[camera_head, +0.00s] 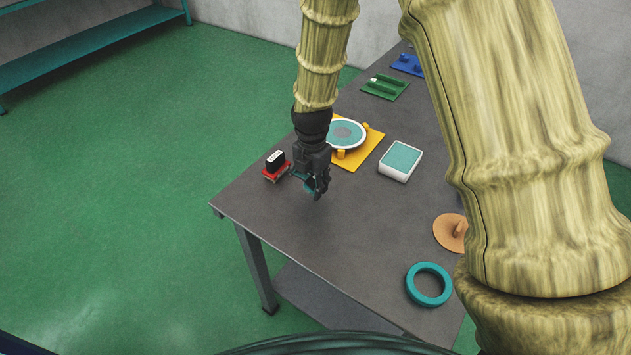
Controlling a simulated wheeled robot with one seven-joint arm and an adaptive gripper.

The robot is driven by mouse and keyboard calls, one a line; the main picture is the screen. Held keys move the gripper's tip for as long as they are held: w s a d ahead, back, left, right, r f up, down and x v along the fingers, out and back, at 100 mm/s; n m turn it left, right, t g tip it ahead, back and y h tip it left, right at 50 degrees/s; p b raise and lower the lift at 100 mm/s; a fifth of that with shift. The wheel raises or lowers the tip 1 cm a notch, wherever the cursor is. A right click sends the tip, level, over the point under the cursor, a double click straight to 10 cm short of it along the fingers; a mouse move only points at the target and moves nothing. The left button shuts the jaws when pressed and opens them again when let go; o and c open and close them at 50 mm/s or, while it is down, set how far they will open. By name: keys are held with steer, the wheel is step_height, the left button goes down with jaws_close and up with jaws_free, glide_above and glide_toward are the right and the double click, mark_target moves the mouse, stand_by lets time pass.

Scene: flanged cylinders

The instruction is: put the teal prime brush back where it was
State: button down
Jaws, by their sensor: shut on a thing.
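My gripper (316,192) is above the near left part of the dark table, pointing down. It is shut on a small teal thing (308,188), which I take to be the teal prime brush. Only a sliver of the brush shows between the dark fingers; the rest is hidden. A red holder (276,175) with a black block bearing a white label stands just left of my gripper, near the table's left edge. I cannot tell which spot the brush came from.
A yellow plate (369,152) carries a white-rimmed teal disc (344,132) behind my gripper. A white box (400,162) with a teal top, a tan disc (449,233) and a teal ring (428,285) lie to the right. Green (384,87) and blue (407,64) plates sit farther back.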

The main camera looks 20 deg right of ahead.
steer(key=shift+w+d, duration=0.45)
steer(key=shift+w, duration=0.25)
steer(key=shift+w+d+p, duration=0.3)
steer(key=shift+w+p, duration=0.2)
step_height(320, 180, down, 2)
steer(key=shift+s+f+p, duration=0.1)
steer(key=shift+p, duration=0.35)
steer(key=shift+s+f+p, duration=0.1)
steer(key=shift+f+p, duration=0.35)
steer(key=shift+f, duration=0.15)
steer(key=c, duration=0.6)
jaws_free()
steer(key=shift+o, duration=0.2)
steer(key=shift+f, duration=0.1)
steer(key=shift+f, duration=0.1)
steer(key=shift+w+a+r+b, duration=0.15)
steer(key=shift+r+b, duration=0.55)
steer(key=shift+r, duration=1.1)
steer(key=shift+a+r+b, duration=0.15)
steer(key=shift+r+b, duration=0.55)
steer(key=shift+r, duration=1.15)
steer(key=shift+w+a+r+b, duration=0.15)
steer(key=shift+r+b, duration=0.55)
steer(key=shift+r, duration=1.1)
steer(key=shift+s, duration=0.1)
